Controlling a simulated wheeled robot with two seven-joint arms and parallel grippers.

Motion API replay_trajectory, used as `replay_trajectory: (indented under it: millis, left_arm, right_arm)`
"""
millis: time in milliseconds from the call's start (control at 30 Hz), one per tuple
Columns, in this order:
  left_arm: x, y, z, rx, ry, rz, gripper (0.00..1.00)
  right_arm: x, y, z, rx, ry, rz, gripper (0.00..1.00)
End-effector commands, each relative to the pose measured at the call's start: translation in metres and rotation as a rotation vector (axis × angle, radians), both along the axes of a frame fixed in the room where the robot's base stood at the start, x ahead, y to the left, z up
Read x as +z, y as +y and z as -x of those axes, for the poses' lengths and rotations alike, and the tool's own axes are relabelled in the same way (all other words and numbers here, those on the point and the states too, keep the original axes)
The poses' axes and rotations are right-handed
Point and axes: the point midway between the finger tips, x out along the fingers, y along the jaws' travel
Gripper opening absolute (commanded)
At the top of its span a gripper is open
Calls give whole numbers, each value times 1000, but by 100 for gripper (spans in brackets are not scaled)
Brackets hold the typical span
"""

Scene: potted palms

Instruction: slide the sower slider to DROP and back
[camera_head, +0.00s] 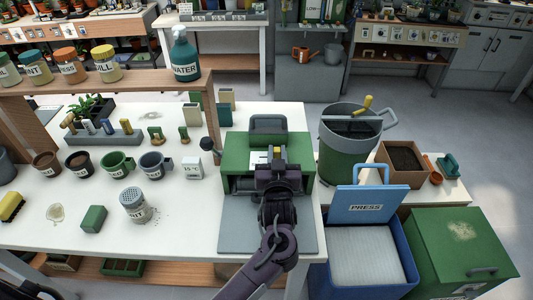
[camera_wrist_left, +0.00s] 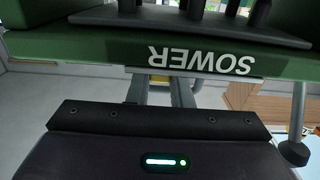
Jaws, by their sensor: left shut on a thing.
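The sower (camera_head: 235,155) is a green box-shaped machine on the white table, with a grey tray base in front. In the left wrist view its front bears the label SOWER (camera_wrist_left: 200,60), upside down. My left gripper (camera_head: 277,162) is at the sower's front, centred on it. It is shut on a small part there, taken to be the slider, which is mostly covered by the fingers. A bit of yellow (camera_wrist_left: 160,78) shows between the fingers in the wrist view. The slider's position and any DROP mark cannot be read. My right gripper is not in view.
A dark ball-ended lever (camera_head: 207,143) sticks out at the sower's left; it also shows in the wrist view (camera_wrist_left: 293,152). A white seed packet box (camera_head: 192,168) and labelled mugs (camera_head: 155,165) stand left.

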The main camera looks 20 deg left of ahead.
Motion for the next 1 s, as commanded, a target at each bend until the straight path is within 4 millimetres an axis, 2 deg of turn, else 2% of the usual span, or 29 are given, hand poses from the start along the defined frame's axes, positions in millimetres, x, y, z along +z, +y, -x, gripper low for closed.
replay_trajectory:
  millis: [200, 300, 333, 500, 800, 1000]
  left_arm:
    - [1, -4, -1, -6, 0, -1, 0]
    - [1, -5, -1, -7, 0, 0, 0]
    - [1, -5, -1, -7, 0, 0, 22]
    - [1, -4, -1, -5, 0, 0, 42]
    - [0, -3, 2, -2, 0, 0, 42]
    - [-2, -12, 29, -4, 2, 3, 42]
  right_arm:
    - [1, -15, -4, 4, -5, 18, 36]
    - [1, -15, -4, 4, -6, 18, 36]
    - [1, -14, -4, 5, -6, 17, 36]
    - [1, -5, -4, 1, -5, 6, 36]
    - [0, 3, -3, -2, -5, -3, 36]
    - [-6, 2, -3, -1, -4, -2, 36]
